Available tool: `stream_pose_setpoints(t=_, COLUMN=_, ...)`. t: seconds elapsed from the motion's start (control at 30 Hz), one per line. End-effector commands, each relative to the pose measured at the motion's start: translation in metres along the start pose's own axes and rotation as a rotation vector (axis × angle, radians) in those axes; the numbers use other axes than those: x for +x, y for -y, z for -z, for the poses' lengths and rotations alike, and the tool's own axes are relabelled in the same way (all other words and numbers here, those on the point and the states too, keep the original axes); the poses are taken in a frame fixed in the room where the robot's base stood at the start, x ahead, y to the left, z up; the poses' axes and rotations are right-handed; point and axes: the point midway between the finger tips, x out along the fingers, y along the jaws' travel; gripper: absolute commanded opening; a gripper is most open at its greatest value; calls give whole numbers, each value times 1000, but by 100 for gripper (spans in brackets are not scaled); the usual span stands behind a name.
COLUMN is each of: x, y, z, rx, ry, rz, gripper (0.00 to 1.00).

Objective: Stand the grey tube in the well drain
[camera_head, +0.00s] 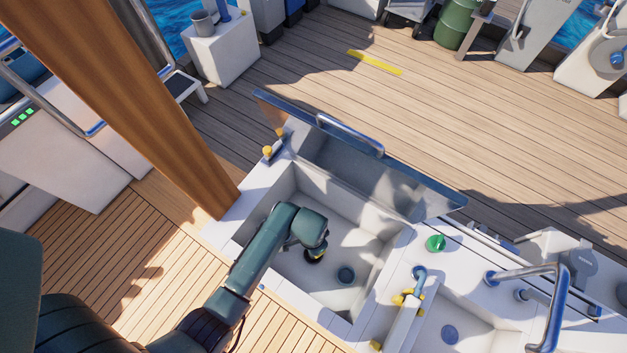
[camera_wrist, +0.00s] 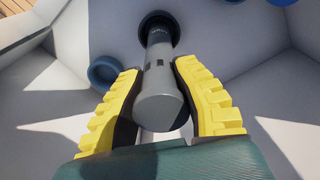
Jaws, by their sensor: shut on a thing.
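My gripper (camera_wrist: 163,92) is shut on the grey tube (camera_wrist: 160,75), with a yellow ribbed finger on each side of it. The tube's far end meets a dark round collar (camera_wrist: 158,22); I cannot tell whether this is part of the tube or a fitting on the floor. A blue ring (camera_wrist: 104,71) lies left of the tube, apart from it. In the head view my gripper (camera_head: 316,258) reaches down into the open white well, where my arm hides the tube. A dark blue round fitting, likely the well drain (camera_head: 346,274), shows on the well floor right of my gripper.
The well's white walls (camera_head: 376,292) surround my gripper. The raised hatch lid (camera_head: 370,172) stands along the far side.

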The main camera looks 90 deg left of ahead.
Motion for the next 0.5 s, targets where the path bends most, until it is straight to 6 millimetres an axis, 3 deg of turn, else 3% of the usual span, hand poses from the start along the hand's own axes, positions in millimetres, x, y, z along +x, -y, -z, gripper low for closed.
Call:
stream_pose_setpoints(t=0.33, x=7, y=0, z=1, rx=0, ry=-2, rz=1, gripper=0)
stream_pose_setpoints(t=0.37, x=6, y=0, z=1, rx=0, ry=-3, rz=1, gripper=34)
stream_pose_setpoints(t=0.5, x=6, y=0, z=0, rx=0, ry=-2, rz=1, gripper=35)
